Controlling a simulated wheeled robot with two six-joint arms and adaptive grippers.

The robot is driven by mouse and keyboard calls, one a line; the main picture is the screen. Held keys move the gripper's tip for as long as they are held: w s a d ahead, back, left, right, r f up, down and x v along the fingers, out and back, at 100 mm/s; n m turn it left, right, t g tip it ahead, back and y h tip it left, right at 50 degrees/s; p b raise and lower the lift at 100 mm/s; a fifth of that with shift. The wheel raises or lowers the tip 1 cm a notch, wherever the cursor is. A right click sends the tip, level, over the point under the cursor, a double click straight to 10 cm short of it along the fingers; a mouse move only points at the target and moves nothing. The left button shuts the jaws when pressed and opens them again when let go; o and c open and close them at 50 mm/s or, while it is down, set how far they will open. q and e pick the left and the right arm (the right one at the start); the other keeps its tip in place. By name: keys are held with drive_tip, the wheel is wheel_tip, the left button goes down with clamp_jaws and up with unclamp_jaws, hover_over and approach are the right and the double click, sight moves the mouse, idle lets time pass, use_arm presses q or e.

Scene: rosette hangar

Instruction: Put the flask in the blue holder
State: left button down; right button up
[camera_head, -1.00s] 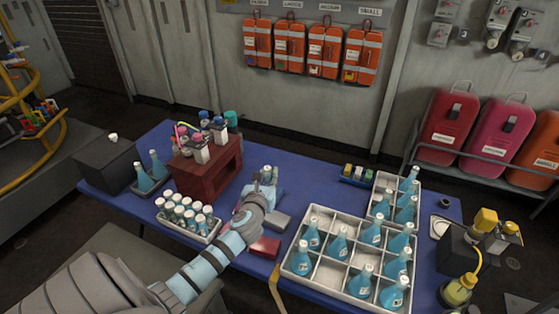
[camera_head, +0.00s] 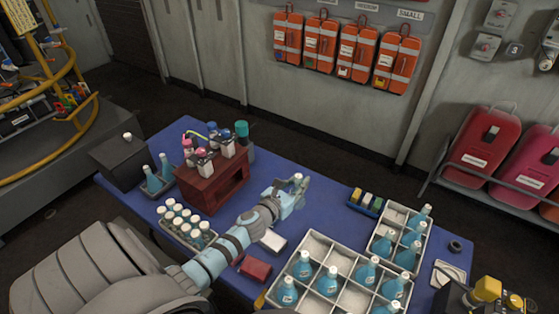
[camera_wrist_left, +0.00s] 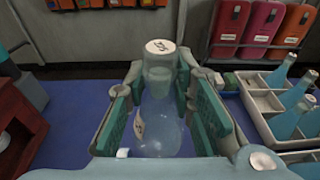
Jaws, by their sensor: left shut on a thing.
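My left gripper (camera_head: 290,190) is shut on a clear, pale flask (camera_wrist_left: 158,125) with a white cap. The flask stands upright between the green finger pads in the left wrist view, and it shows small in the head view (camera_head: 298,178). The gripper holds it over the blue table, right of the dark red rack and left of a small blue holder (camera_head: 365,205). This blue holder carries several yellow, green and pale blocks. Whether it is the task's holder I cannot tell.
A pale divided crate (camera_head: 322,250) with several blue flasks fills the front right. A dark red rack (camera_head: 225,187) and a tray of white-capped bottles (camera_head: 180,232) stand left. A red block (camera_head: 255,270) lies in front.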

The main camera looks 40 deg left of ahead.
use_arm(q)
drive_tip(key=f+b, duration=0.2)
drive_tip(key=f, duration=0.1)
drive_tip(key=shift+w+d+f, duration=0.1)
drive_tip(key=shift+w+f, duration=0.05)
drive_tip(key=shift+w, duration=0.25)
drive_tip(key=f+b, duration=0.5)
drive_tip(key=f, duration=0.1)
drive_tip(key=f+b, duration=0.5)
drive_tip(key=b, duration=0.1)
drive_tip(key=shift+s+f+b, duration=0.2)
drive_tip(key=shift+f+b, duration=0.1)
drive_tip(key=shift+f, duration=0.05)
drive_tip(key=shift+r, duration=0.1)
drive_tip(key=c, duration=1.4)
unclamp_jaws()
use_arm(e)
wheel_tip(320, 180, down, 14)
drive_tip(key=w, duration=0.1)
drive_tip(key=shift+f, duration=0.15)
use_arm(q)
drive_tip(key=shift+o, duration=0.2)
